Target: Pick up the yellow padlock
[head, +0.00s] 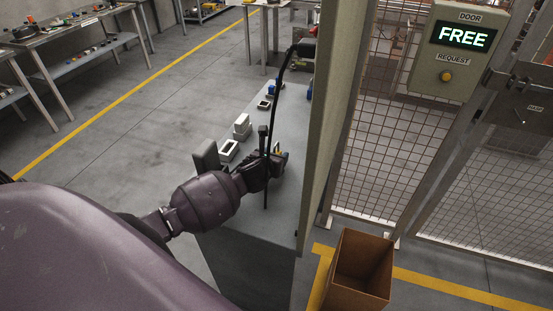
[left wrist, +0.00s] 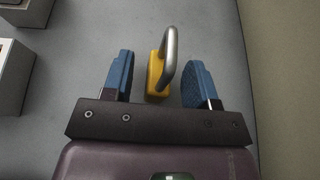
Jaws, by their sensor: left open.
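The yellow padlock (left wrist: 157,75) with a silver shackle shows in the left wrist view, on the grey table top (left wrist: 75,60). It lies between the two blue fingertips of my left gripper (left wrist: 160,82), with a gap on each side. The gripper is open and does not touch it on either side. In the head view my left gripper (head: 275,165) is low over the table top, and the gripper and wrist largely hide the padlock. My right gripper is in neither view.
White boxes (head: 229,150) stand on the table left of the gripper. A thin black post (head: 265,180) stands close by it. A tall beige panel (head: 330,110) borders the table on the right. A brown open bin (head: 345,300) is on the floor, beside the mesh fence (head: 385,150).

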